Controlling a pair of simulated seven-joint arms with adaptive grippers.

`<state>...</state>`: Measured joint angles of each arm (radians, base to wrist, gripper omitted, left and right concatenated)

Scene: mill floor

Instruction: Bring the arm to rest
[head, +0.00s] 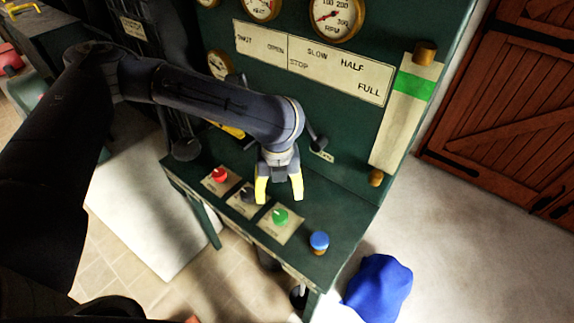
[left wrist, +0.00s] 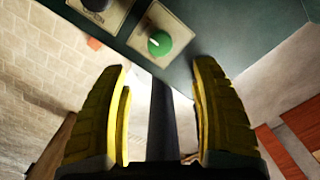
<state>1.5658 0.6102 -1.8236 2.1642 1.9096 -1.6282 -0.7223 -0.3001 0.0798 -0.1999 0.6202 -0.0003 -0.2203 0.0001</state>
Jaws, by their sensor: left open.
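My left arm comes in from the left in the head view and bends down over the green control desk. Its gripper (head: 279,190) has yellow fingers, open and empty, pointing down just above the desk top. A green knob (head: 280,216) on a pale plate lies just in front of the fingers, and a black knob (head: 248,194) is beside them on the left. In the left wrist view the open fingers (left wrist: 160,110) frame empty space, with the green knob (left wrist: 159,43) beyond them. I cannot tell whether any finger touches the desk. My right gripper is not in view.
A red knob (head: 219,175) and a blue knob (head: 319,241) also stand on the desk (head: 342,206). Behind rises the green panel with dials (head: 333,16), a label board (head: 312,62) and a vertical gauge (head: 406,115). A blue sack-like object (head: 379,287) lies on the floor at right.

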